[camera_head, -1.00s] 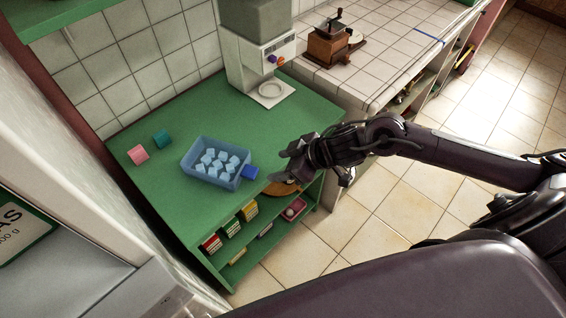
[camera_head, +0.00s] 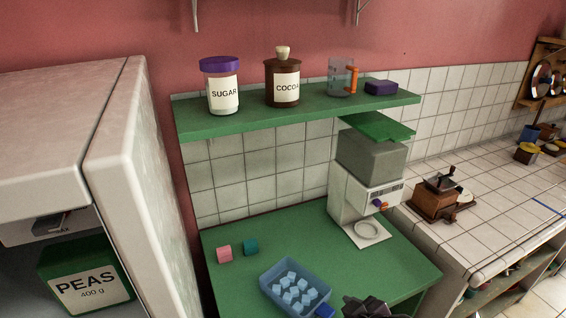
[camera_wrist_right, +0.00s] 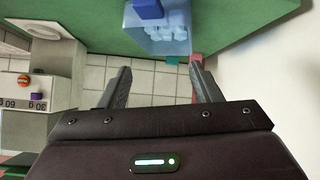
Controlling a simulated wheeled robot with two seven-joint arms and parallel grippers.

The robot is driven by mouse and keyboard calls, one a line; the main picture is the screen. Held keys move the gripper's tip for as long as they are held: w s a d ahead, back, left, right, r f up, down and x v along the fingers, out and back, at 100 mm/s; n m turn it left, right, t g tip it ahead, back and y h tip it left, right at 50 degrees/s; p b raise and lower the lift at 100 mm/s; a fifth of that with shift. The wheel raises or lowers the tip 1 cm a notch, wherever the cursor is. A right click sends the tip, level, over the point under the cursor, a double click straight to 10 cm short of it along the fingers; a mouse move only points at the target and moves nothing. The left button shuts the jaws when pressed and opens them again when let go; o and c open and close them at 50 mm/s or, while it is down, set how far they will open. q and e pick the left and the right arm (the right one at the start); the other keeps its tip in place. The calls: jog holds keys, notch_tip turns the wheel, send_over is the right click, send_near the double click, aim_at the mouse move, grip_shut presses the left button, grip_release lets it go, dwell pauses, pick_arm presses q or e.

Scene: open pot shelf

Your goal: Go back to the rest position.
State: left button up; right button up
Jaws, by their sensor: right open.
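My right gripper (camera_wrist_right: 160,88) is open, with nothing between its two dark fingers in the right wrist view. In the head view only a dark part of it (camera_head: 368,306) shows at the bottom edge, beside the blue tray (camera_head: 265,284). The tray holds several light blue cubes (camera_head: 295,288) and stands on the green counter (camera_head: 222,290). It also shows at the top of the right wrist view (camera_wrist_right: 180,42), apart from the fingers. My left gripper is not in view.
A pink cube (camera_head: 224,254) and a teal cube (camera_head: 251,247) lie behind the tray. A coffee machine (camera_head: 350,190) stands to the right, then a wooden grinder (camera_head: 434,203). Above, a green shelf (camera_head: 240,126) holds the sugar jar (camera_head: 221,88), cocoa jar (camera_head: 283,82) and measuring jug (camera_head: 341,78).

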jog(key=s+d+f+m+g+h, duration=0.2)
jog(key=s+d+m+g+h, duration=0.35)
jog(key=s, duration=0.85)
notch_tip(320, 180, down, 32)
jog(key=s+d+g+y+b, duration=0.1)
jog(key=s+d, duration=0.1)
jog(key=s+d+f+g+b, duration=0.1)
jog(key=s+d+f, duration=0.2)
jog(key=s+f, duration=1.5)
jog(key=shift+s+d+f, duration=0.15)
jog(key=shift+s+f, duration=0.05)
jog(key=shift+s, duration=0.25)
jog(key=shift+g, duration=0.25)
